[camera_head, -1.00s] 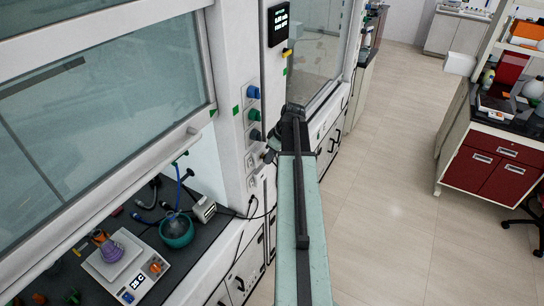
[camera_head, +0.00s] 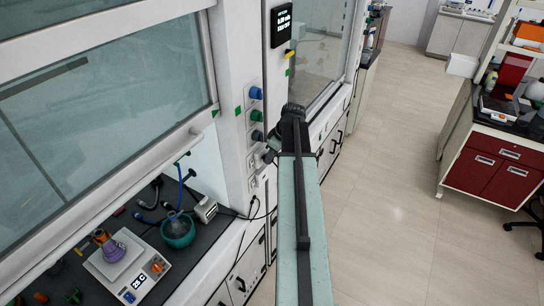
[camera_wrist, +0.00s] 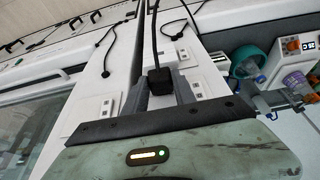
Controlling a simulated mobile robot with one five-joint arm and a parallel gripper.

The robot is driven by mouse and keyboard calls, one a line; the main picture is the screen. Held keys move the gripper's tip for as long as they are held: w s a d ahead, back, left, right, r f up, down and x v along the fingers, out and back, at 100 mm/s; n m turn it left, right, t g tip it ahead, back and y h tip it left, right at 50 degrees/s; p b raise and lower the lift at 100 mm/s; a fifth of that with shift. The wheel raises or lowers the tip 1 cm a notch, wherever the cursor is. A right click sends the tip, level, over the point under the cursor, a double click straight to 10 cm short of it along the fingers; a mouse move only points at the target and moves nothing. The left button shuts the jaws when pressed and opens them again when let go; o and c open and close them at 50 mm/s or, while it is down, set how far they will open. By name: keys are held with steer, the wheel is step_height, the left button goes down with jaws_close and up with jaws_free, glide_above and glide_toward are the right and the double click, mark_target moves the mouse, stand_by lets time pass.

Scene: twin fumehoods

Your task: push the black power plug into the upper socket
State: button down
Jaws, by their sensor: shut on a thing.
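The black power plug (camera_wrist: 160,80) is between the two grey fingers of my gripper (camera_wrist: 163,92) in the wrist view, with its black cable leading away to the top of the picture. My gripper is shut on it. In the head view my gripper (camera_head: 269,156) is mostly hidden behind my arm, close to the white post between the hoods. The upper socket (camera_head: 253,161) shows on that post, just left of my gripper, with a lower socket (camera_head: 254,183) below it. Whether the plug touches a socket cannot be told.
Blue and green valve knobs (camera_head: 256,93) stick out of the post above the sockets. A red cabinet (camera_head: 489,170) stands at the right. The floor (camera_head: 390,200) between is clear.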

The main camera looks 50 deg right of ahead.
steer(key=shift+w+a, duration=0.1)
steer(key=shift+w, duration=0.3)
stand_by(0.8)
steer(key=c, duration=0.9)
jaws_free()
steer(key=shift+c, duration=0.2)
steer(key=p+v, duration=0.3)
steer(key=shift+w+r, duration=0.1)
steer(key=s+d, duration=0.2)
steer(key=s, duration=1)
steer(key=shift+d, duration=0.35)
